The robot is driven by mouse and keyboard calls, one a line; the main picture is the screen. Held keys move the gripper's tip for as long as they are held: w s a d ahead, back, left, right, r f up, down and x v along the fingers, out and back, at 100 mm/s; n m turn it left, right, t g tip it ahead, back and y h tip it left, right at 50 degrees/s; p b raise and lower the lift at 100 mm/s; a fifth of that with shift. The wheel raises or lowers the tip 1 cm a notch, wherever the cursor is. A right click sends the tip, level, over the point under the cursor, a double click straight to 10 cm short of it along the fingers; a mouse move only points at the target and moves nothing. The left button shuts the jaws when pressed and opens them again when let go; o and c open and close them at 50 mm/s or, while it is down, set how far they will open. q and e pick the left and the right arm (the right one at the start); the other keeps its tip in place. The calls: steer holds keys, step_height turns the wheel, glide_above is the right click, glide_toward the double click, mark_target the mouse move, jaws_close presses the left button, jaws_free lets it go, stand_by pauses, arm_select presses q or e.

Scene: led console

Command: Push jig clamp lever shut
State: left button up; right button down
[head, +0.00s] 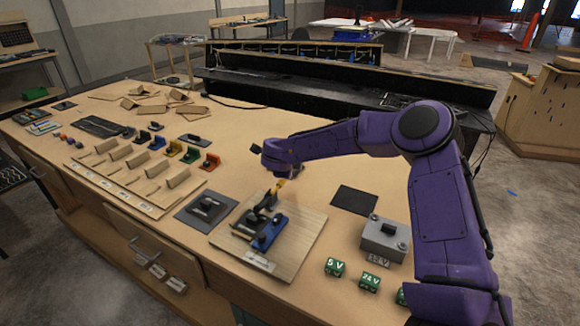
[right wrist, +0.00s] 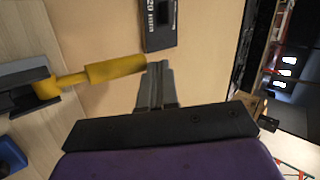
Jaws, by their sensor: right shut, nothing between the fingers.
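The jig is a pale wooden board (head: 297,248) on the workbench with a blue block (head: 271,232) and dark clamp parts. My left gripper is not in view.
A dark grey plate (head: 207,212) with a part lies left of the jig. A black flat pad (head: 354,200) and a grey box (head: 386,240) are to its right, with green voltage blocks (head: 335,267) in front. A rack with wooden dividers (head: 130,175) stands at left.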

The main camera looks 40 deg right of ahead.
stand_by(0.4)
steer(key=d+r+p, duration=0.4)
steer(key=r+p, duration=0.3)
steer(key=r, duration=0.1)
steer(key=shift+d+r, duration=0.35)
